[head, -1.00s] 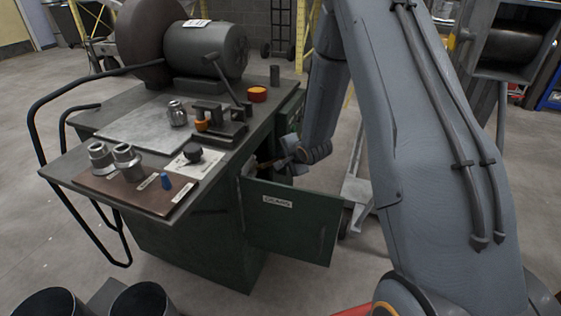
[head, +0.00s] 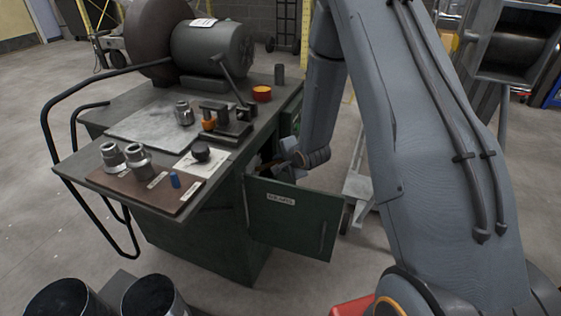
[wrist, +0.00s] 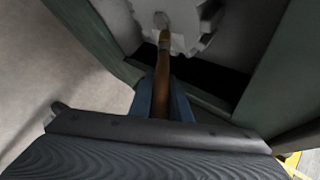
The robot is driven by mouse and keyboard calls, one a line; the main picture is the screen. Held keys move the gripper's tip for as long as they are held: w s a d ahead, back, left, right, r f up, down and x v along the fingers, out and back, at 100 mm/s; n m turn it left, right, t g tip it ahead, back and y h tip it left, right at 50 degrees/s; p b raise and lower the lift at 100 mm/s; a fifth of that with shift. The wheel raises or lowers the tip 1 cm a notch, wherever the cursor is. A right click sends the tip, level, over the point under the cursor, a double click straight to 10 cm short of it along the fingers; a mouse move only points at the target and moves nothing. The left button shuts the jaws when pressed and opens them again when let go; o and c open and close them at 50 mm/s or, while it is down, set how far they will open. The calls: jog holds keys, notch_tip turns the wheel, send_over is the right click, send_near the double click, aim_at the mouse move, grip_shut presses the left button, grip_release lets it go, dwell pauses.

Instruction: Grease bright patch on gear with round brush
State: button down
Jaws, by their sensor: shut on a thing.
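My gripper (wrist: 163,98) is shut on the wooden handle of the round brush (wrist: 163,68) in the wrist view. The brush points away from me, and its tip overlaps the face of a pale grey toothed gear (wrist: 196,14) inside the green cabinet. I cannot tell whether the bristles touch the gear. The bright patch is not clearly seen; the brush covers part of the gear's face. In the head view my gripper (head: 287,165) reaches in behind the open cabinet door (head: 290,220), and the brush and gear are mostly hidden there.
The door stands open in front of my wrist, and green cabinet walls (wrist: 281,70) flank the opening. The bench top (head: 150,128) above holds metal fittings, a lever tool, a red-orange cup (head: 262,94) and a motor (head: 210,48). Dark cylinders (head: 150,298) stand at the front left.

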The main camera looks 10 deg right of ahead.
jog(key=w+d, duration=0.2)
jog(key=w, duration=0.1)
jog(key=shift+w+d+r+p, duration=0.1)
jog(key=shift+d+r+p, duration=0.05)
jog(key=shift+r+p, duration=0.25)
dwell(0.4)
jog(key=s+d+p, duration=0.2)
jog(key=s+d, duration=0.1)
jog(key=d, duration=0.2)
jog(key=shift+s+p, duration=0.3)
dwell(0.3)
jog(key=shift+s+d+p, duration=0.85)
jog(key=shift+d, duration=0.3)
